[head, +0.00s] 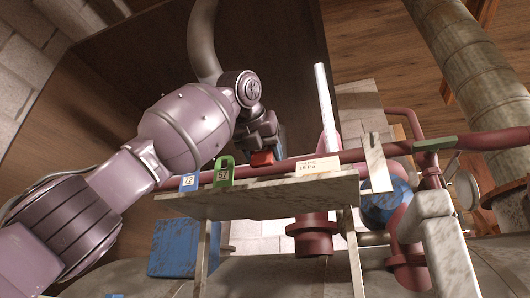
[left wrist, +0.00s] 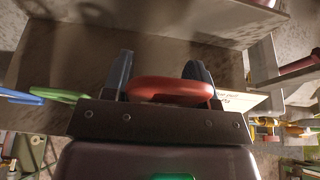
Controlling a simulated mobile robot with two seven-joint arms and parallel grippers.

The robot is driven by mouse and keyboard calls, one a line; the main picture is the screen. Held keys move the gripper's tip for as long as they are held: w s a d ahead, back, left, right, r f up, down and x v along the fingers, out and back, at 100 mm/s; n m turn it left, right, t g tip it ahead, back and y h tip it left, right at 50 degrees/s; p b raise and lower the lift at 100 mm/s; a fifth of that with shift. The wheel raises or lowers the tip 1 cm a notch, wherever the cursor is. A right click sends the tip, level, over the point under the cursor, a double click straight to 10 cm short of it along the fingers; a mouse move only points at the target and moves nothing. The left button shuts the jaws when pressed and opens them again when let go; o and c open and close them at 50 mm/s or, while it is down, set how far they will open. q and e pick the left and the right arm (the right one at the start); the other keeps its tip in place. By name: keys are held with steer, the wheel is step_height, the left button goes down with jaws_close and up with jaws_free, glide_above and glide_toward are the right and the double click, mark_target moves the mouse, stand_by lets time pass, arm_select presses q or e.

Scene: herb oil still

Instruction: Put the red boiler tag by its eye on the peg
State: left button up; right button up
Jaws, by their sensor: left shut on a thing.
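My left gripper (head: 262,142) is shut on the red tag (head: 262,158), just above the far edge of a small worn shelf. In the left wrist view the red tag (left wrist: 168,90) lies between the two dark fingers (left wrist: 160,78), its rounded end showing. Its eye cannot be made out. A pale upright rod (head: 325,105) stands to the right of the gripper. A light metal bracket (head: 377,165) stands at the shelf's right end. I cannot tell for sure which of these is the peg. The tag is apart from both. My right gripper is not in view.
A blue tag (head: 189,182), a green tag (head: 224,173) and a white card (head: 318,167) stand along the shelf (head: 270,193). A dark red pipe (head: 380,151) runs behind. Valves and a thick pipe (head: 470,70) crowd the right.

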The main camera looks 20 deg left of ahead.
mark_target(262, 167)
arm_select(q)
steer(key=shift+f+b, duration=0.35)
steer(key=shift+f, duration=0.45)
steer(key=shift+w+f+b, duration=0.1)
steer(key=shift+f+b, duration=0.2)
steer(key=shift+f, duration=0.3)
steer(key=shift+f+b, duration=0.35)
steer(key=shift+f, duration=0.6)
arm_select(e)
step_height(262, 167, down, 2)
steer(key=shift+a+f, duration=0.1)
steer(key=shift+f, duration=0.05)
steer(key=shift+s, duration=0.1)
arm_select(q)
steer(key=shift+f, duration=0.5)
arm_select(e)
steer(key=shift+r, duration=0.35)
